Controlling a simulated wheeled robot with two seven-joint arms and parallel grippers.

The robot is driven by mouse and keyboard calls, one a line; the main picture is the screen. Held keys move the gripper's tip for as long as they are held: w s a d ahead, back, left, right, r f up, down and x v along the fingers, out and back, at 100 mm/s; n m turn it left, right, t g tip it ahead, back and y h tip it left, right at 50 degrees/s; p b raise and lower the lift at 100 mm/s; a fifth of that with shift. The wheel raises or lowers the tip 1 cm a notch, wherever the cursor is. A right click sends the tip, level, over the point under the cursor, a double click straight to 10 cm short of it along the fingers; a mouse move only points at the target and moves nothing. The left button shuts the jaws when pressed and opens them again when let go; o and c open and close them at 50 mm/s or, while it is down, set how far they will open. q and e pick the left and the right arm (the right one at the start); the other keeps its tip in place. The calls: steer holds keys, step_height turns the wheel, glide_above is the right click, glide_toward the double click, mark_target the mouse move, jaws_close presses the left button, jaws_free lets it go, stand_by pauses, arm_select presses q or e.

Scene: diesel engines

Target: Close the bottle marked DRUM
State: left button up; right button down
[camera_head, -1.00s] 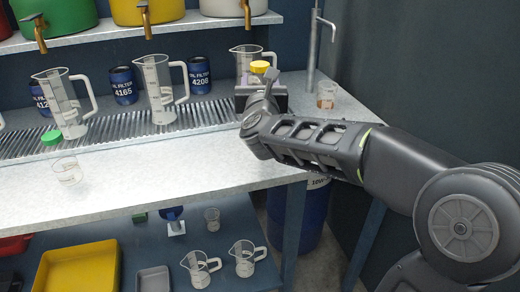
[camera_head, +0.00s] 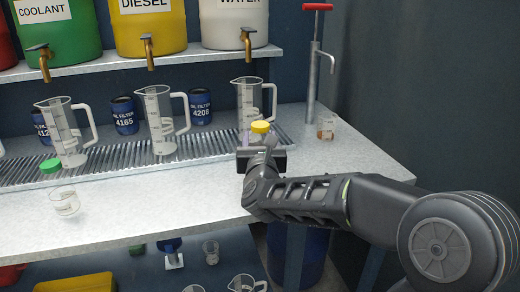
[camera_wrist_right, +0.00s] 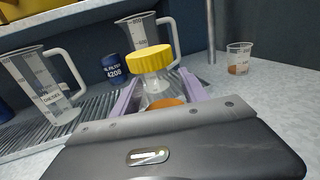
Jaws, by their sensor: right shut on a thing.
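My right gripper (camera_head: 261,146) is over the bench near the grate's right end. It is shut on a small clear bottle (camera_wrist_right: 154,84) with a yellow cap (camera_wrist_right: 151,58), upright between its pale purple fingers. Something orange shows low in the bottle. The yellow cap (camera_head: 260,127) also shows in the head view, above the gripper. No DRUM mark can be read, and the lower bottle is hidden by the gripper. I cannot tell whether the cap is fully seated. A green cap (camera_head: 50,165) is at the grate's left. My left gripper is not in view.
Several clear jugs (camera_head: 162,122) and blue oil filters (camera_head: 124,115) stand along the grate. A clear beaker (camera_head: 65,202) is at the front left. A cup with orange liquid (camera_head: 326,129) stands at right, beside a red-handled pump (camera_head: 312,60). The bench's front middle is clear.

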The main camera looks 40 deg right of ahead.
steer(key=shift+f, duration=1.3)
steer(key=shift+f+b, duration=0.15)
steer(key=shift+b, duration=0.2)
steer(key=c, duration=0.6)
jaws_free()
steer(key=shift+r+p, duration=0.25)
steer(key=shift+p, duration=0.1)
steer(key=shift+s+a+f, duration=0.1)
steer(key=shift+s+a, duration=0.1)
steer(key=shift+s, duration=0.05)
steer(key=b+v, duration=0.1)
steer(key=v, duration=1)
steer(key=shift+s+a, duration=0.15)
